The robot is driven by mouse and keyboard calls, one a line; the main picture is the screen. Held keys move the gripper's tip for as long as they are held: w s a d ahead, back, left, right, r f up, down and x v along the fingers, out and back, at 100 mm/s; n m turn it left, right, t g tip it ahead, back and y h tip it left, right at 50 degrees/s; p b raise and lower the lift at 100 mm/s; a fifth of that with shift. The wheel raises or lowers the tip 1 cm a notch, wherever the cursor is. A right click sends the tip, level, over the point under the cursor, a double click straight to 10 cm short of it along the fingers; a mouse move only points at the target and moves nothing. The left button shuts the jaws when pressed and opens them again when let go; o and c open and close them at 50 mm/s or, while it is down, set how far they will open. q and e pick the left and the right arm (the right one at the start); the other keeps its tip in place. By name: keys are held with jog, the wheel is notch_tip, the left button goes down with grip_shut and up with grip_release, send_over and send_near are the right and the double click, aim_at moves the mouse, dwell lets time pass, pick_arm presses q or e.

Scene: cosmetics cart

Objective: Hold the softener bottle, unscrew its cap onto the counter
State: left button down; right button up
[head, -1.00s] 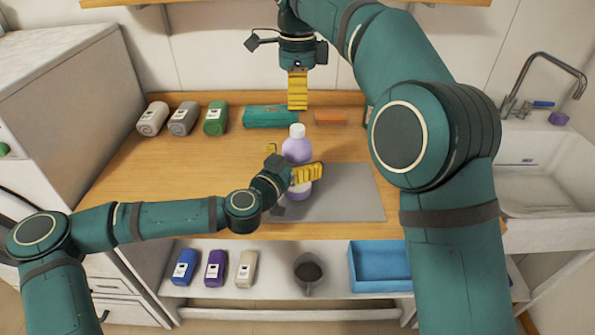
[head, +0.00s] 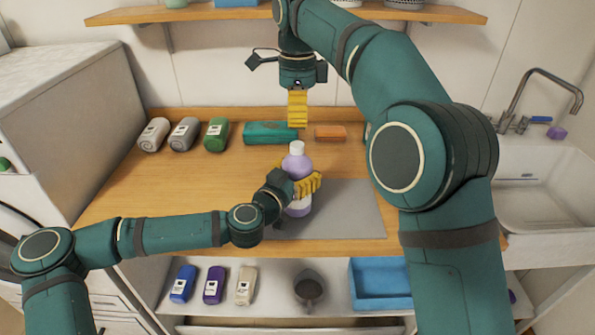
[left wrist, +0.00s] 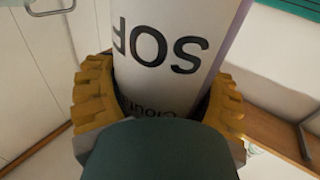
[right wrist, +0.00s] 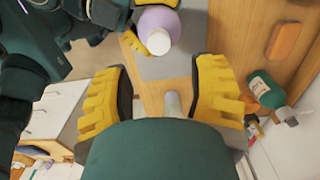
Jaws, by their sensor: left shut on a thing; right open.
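The softener bottle (head: 297,164) is purple with a white cap (head: 297,147) and stands upright on the grey mat on the counter (head: 150,190). The cap is on the bottle. My left gripper (head: 307,185) is shut around the bottle's body below the cap. In the left wrist view the bottle's white label (left wrist: 165,50) with dark letters fills the space between the fingers. My right gripper (head: 298,122) is open and empty, pointing down above and behind the bottle. In the right wrist view the cap (right wrist: 158,41) lies beyond the fingers, apart from them.
The grey mat (head: 350,215) has bare room right of the bottle. Several bottles (head: 184,134) lie at the back left, with a teal item (head: 270,132) and an orange block (head: 330,133) at the back. A sink (head: 540,185) is at right. The front-left counter is clear.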

aim_at(297, 144)
jog(key=shift+s+a, duration=0.1)
jog(key=shift+f, duration=0.1)
dwell(0.3)
jog(key=shift+f, duration=3.9)
grip_shut()
